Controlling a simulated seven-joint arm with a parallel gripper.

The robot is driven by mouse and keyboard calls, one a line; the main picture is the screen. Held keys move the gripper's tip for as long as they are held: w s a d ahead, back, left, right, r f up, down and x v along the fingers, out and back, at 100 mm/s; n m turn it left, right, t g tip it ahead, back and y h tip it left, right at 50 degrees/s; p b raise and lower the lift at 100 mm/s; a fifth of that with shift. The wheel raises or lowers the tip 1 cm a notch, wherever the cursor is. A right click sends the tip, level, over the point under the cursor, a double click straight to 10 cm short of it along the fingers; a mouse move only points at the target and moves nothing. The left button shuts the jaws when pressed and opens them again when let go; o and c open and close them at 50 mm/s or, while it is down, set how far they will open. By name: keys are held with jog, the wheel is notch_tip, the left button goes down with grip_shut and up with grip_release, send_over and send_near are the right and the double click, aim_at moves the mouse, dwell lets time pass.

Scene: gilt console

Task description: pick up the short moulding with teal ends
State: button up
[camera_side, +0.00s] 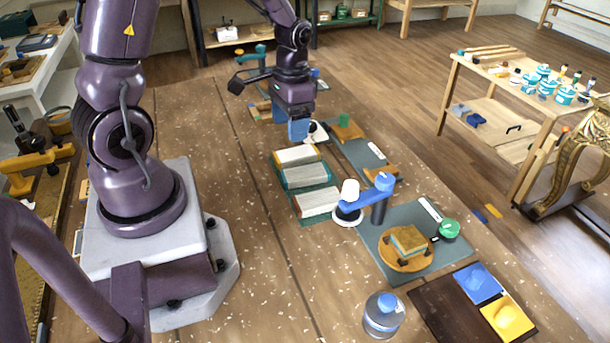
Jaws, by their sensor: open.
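My gripper (298,131) points down at the back of the bench, with its blue fingers just behind the teal tray (322,219). The gap between the fingers is too small to make out, and nothing is visible held in it. Several pale, block-like pieces lie in a row in this tray: a back one (298,155), a middle one (306,175) and a front one (318,202). Teal shows around them, but I cannot tell whether it is their ends or the tray. I cannot tell which is the short moulding with teal ends.
A blue-armed lamp-like stand (379,205) rises right of the tray. A tan block (408,239) sits on a round wooden stand (393,259) on a grey-green mat (372,243). A clear blue-topped jar (383,318) stands at the front. Bare bench lies left of the tray.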

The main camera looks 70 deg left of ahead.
notch_tip(320, 180, down, 3)
jog(key=w+a+m, duration=0.2)
jog(key=w, duration=0.1)
jog(key=t, duration=0.1)
send_over(305, 172)
jog(key=s, duration=0.1)
notch_tip(305, 172, down, 7)
jog(key=shift+r, duration=0.1)
jog(key=shift+w+f, duration=0.15)
jog(key=shift+f, duration=0.75)
jog(key=shift+w+f, duration=0.2)
jog(key=shift+f, duration=0.75)
jog(key=shift+w+f, duration=0.15)
jog(key=shift+f, duration=0.75)
jog(key=c, duration=0.7)
